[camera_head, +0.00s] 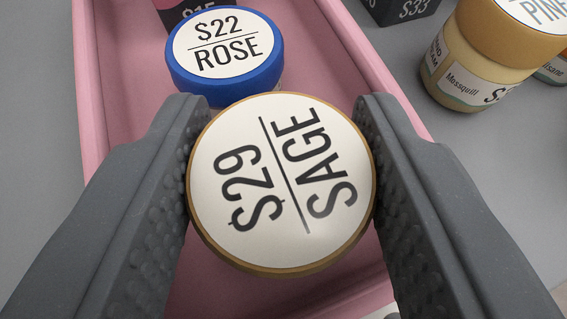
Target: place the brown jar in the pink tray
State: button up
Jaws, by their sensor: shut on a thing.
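A brown-rimmed jar (281,184) with a white lid label reading "$29 SAGE" is between the two dark grey fingers of my gripper (281,185). The fingers are shut on its left and right sides. The pink tray (88,90) lies under and around the jar in this view. The jar is over the tray's near part, and its lower side is hidden, so I cannot tell whether it touches the tray floor.
A blue-lidded jar (226,50) labelled "$22 ROSE" stands in the tray just beyond the held jar. A dark box (185,14) is behind it. Outside the tray at right are a tan-lidded jar (490,50) and another dark box (402,10). Grey counter (35,120) is bare at left.

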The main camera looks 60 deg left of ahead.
jog(key=o, duration=1)
jog(key=p+v, duration=0.3)
jog(key=v, duration=0.9)
jog(key=shift+p, duration=0.4)
jog(key=shift+d+r, duration=0.1)
jog(key=shift+r, duration=0.05)
